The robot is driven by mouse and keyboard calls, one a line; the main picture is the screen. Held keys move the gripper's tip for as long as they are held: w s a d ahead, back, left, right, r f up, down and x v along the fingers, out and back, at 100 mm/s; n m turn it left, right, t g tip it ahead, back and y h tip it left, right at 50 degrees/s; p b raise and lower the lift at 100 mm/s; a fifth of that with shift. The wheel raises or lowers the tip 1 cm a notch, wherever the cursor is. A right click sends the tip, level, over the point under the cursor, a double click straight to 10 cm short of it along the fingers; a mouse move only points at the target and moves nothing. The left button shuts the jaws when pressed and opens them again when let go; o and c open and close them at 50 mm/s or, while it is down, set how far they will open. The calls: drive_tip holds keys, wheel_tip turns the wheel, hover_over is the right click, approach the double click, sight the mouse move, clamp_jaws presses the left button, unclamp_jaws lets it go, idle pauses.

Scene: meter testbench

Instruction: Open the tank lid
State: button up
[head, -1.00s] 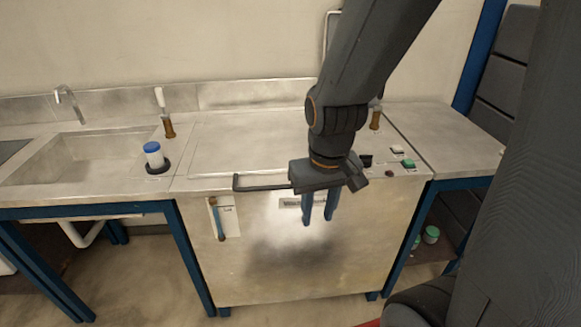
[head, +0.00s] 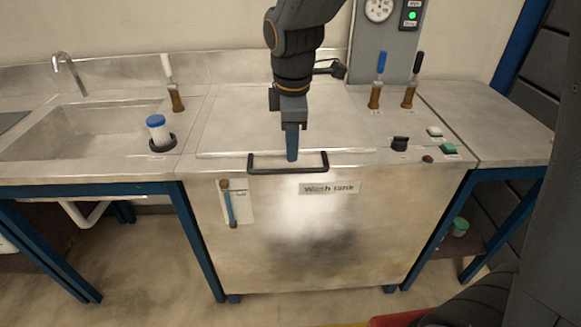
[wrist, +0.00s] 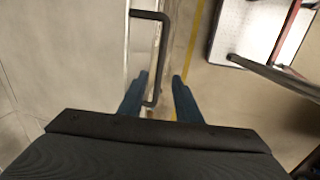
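The wash tank (head: 300,235) is a steel cabinet with a flat lid (head: 240,125) on top, lying closed. A black bar handle (head: 262,171) runs along the lid's front edge. My gripper (head: 292,158) points down at the handle, near its middle. In the wrist view the handle (wrist: 163,55) extends between the two blue fingers of my gripper (wrist: 158,92), which are apart on either side of it. I cannot tell how deep the bar sits between the fingers.
A cup with a blue cap (head: 157,130) stands left of the lid. Brown-based levers (head: 375,93) and a gauge panel (head: 385,30) are at the back right. A black knob (head: 400,143) and buttons (head: 448,148) sit right of the lid.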

sight(291, 169)
drive_tip(key=shift+w+f+p, duration=0.15)
drive_tip(key=shift+w+f, duration=0.1)
drive_tip(key=shift+f, duration=1)
drive_tip(key=shift+w+f+p, duration=0.1)
drive_tip(key=shift+w+f, duration=0.1)
drive_tip(key=shift+f, duration=1)
drive_tip(key=shift+w+f+p, duration=0.15)
drive_tip(key=shift+w+f, duration=0.1)
drive_tip(key=shift+f, duration=1)
clamp_jaws()
